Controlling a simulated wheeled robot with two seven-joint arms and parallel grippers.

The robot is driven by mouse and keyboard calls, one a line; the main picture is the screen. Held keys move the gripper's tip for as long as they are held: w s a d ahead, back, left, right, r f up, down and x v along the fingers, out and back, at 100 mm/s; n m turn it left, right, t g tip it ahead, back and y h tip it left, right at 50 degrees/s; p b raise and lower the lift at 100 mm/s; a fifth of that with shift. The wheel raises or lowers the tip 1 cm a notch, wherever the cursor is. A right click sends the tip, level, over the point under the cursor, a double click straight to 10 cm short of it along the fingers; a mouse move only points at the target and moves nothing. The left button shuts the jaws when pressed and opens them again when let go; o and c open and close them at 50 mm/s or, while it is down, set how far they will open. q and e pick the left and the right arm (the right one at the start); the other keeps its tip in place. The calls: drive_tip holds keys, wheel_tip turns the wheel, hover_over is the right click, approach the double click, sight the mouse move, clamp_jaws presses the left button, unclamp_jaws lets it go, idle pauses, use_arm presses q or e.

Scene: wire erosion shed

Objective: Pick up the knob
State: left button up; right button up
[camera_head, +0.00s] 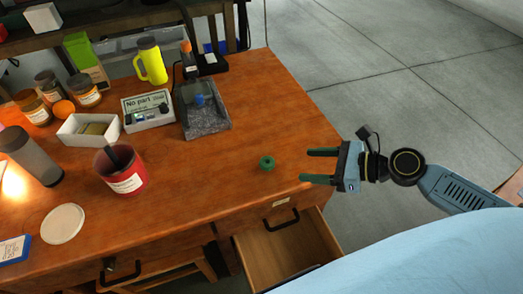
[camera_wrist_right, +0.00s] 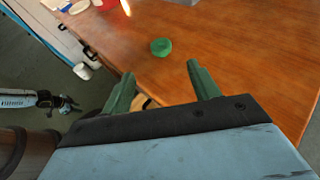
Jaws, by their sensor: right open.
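The knob is a small round green piece (camera_head: 267,163) lying on the wooden table near its front right part. It also shows in the right wrist view as a green disc (camera_wrist_right: 161,47), ahead of the fingertips. My right gripper (camera_head: 321,166) is open and empty, with green fingers, just right of the knob and apart from it. In the right wrist view the open fingers (camera_wrist_right: 160,70) have the knob beyond and between their tips. My left gripper is not seen in the head view; in the wrist view an arm end (camera_wrist_right: 62,103) shows at the left, its jaws too small to judge.
The wooden table (camera_head: 240,120) is clear around the knob. A drawer (camera_head: 285,248) stands open below the front edge. A red tin (camera_head: 124,180), a grey stone-based device (camera_head: 206,118) and a white box with a display (camera_head: 148,111) stand to the left.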

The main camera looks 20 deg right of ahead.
sight(265, 161)
drive_tip(key=b+x, duration=0.1)
drive_tip(key=x, duration=0.6)
drive_tip(key=shift+w+a+f, duration=0.15)
drive_tip(key=shift+a, duration=0.15)
drive_tip(key=b+x, duration=0.1)
drive_tip(key=x, duration=0.4)
drive_tip(key=shift+w+d, duration=0.1)
use_arm(q)
drive_tip(key=w+r, duration=0.2)
drive_tip(key=w, duration=0.4)
drive_tip(key=shift+d+r+t, duration=0.15)
drive_tip(key=shift+d+t, duration=0.15)
drive_tip(key=shift+d, duration=0.15)
use_arm(e)
drive_tip(key=c, duration=1.1)
drive_tip(key=shift+o, duration=0.2)
drive_tip(key=shift+r, duration=0.2)
drive_tip(key=shift+r, duration=0.1)
